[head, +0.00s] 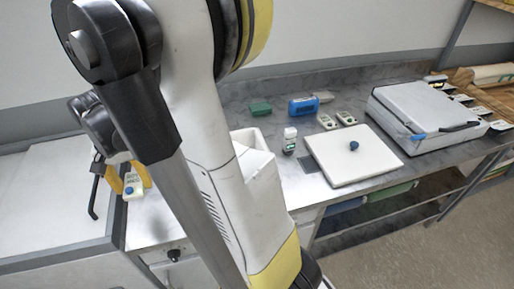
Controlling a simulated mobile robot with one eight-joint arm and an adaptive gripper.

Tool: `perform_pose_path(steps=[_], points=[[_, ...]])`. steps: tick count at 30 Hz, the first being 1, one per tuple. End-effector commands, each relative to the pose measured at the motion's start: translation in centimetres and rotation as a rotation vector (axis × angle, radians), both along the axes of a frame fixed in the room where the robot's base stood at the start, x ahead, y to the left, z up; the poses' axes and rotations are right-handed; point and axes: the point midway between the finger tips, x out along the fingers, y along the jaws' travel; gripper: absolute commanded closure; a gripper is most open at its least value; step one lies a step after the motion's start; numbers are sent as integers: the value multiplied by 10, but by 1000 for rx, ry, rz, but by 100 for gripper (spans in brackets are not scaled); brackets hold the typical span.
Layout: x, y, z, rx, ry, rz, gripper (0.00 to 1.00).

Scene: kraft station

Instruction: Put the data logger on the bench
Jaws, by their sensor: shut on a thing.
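My gripper (127,180) is at the left of the head view, in part hidden behind my own arm. Its yellow-tipped fingers are shut on a small white device with a green-marked face and a blue knob, which looks like the data logger (134,192). The device is near the bench's left end, beside the pale grey-rimmed surface. I cannot tell whether it touches anything below. The grey marbled bench (232,92) runs along the wall to the right, its left part mostly covered by my arm.
On the bench are a white board (335,170) with a blue knob, a large light case (420,110), a white bin (256,160), a small bottle (290,140), two pale devices (327,121), a blue device (303,106) and a green block (260,109). A grey-rimmed pale surface (50,215) lies left.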

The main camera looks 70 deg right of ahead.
Motion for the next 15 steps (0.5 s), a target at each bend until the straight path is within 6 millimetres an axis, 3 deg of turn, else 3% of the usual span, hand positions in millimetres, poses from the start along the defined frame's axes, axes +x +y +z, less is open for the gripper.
perform_pose_path(steps=[3, 11, 15], points=[[0, 0, -21, 0, 0, 1, 81], [0, 0, -26, 0, 0, 2, 81], [0, 0, -45, 0, 0, 2, 81]])
